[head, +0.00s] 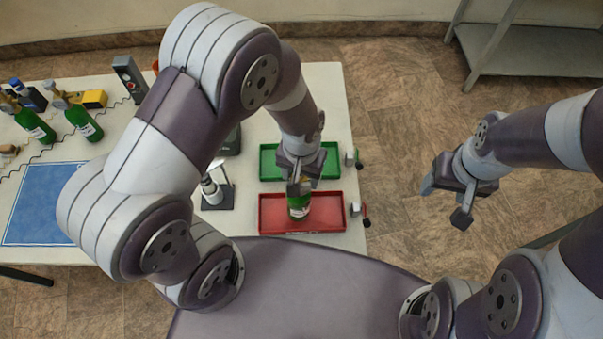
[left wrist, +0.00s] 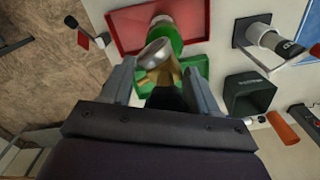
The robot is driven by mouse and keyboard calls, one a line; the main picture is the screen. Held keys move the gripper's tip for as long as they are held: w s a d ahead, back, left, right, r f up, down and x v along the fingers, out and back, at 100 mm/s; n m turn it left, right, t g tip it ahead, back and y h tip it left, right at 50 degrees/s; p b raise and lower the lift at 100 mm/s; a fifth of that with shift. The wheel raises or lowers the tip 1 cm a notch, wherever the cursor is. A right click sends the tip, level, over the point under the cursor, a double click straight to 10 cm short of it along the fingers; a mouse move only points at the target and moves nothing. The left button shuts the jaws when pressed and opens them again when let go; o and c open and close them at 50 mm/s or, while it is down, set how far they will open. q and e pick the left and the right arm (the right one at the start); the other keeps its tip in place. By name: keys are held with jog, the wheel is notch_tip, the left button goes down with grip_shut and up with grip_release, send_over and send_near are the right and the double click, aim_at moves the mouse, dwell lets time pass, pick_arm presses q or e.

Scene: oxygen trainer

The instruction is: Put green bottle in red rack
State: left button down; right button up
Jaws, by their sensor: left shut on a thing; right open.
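The red rack (head: 333,213) is a shallow tray at the table's front right. A green bottle (head: 299,207) with a white label stands roughly upright within its outline; I cannot tell whether its base touches the rack floor. My left gripper (head: 299,186) is above the bottle, shut on its top, and hides the neck. The left wrist view shows the bottle (left wrist: 166,38) with its brass and grey valve between my left fingers (left wrist: 163,84), and the red rack (left wrist: 124,28) beyond. My right gripper (head: 452,201) is open and empty, over the floor right of the table.
A green rack (head: 268,166) lies just behind the red one. Two more green bottles (head: 35,125) (head: 82,122), a yellow box (head: 94,99) and a blue mat (head: 42,208) are at the left. A small stand (head: 213,192) is left of the racks. Floor right of the table is clear.

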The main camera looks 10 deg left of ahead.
pick_arm(q)
jog(key=shift+f, duration=0.5)
jog(key=shift+w+f, duration=0.2)
jog(key=shift+f, duration=0.15)
jog(key=shift+c, duration=1.3)
grip_release()
jog(key=shift+s, duration=0.15)
jog(key=shift+d+r, duration=0.1)
jog(key=shift+r, duration=0.15)
notch_tip(320, 180, up, 11)
jog(key=shift+f+b, duration=0.1)
jog(key=shift+b, duration=1.15)
jog(key=s+a+r+n+t, duration=0.1)
jog(key=s+a, duration=0.1)
jog(key=a, duration=0.7)
jog(key=shift+s, duration=0.4)
